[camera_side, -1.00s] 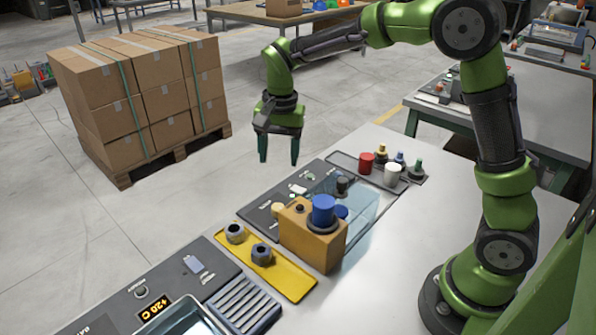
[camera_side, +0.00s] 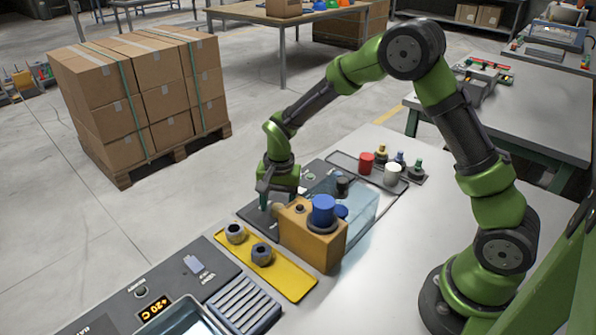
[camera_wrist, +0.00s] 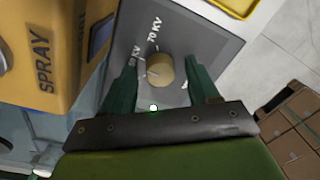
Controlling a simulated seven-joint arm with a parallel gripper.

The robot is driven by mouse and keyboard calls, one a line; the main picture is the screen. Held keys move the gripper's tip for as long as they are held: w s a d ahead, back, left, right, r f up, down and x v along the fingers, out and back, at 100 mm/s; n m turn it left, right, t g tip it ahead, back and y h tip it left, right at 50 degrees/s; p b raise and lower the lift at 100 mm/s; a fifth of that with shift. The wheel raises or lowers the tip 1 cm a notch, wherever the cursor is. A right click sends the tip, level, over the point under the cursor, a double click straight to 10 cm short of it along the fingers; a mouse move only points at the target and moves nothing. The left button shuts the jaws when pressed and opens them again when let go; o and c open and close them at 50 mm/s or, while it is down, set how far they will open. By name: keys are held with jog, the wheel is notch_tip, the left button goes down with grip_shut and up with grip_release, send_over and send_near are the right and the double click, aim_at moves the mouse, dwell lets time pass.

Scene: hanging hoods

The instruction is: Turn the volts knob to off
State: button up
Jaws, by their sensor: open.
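The tan round knob (camera_wrist: 159,70) sits on a grey panel in the wrist view, with the labels "70 KV" and another ending in "KV" beside it. My gripper (camera_wrist: 162,65) is open, with one dark green finger on each side of the knob and a gap visible on both sides. In the side view my gripper (camera_side: 277,202) is down at the panel, just behind the orange box; the knob (camera_side: 279,210) is partly hidden there. The word "off" cannot be read, and the knob's setting is unclear.
The orange spray box (camera_side: 312,240) with a blue knob (camera_side: 323,210) stands close to my gripper. A yellow tray (camera_side: 285,279) with two nuts lies in front. A clear bluish box (camera_side: 362,212) and small coloured items stand behind.

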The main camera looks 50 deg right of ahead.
jog(key=c, duration=1)
jog(key=shift+c, duration=0.2)
jog(key=shift+n, duration=0.3)
jog(key=n, duration=0.5)
jog(key=shift+r, duration=0.1)
jog(key=n, duration=0.6)
jog(key=shift+n, duration=0.3)
jog(key=o, duration=1)
jog(key=shift+o, duration=0.2)
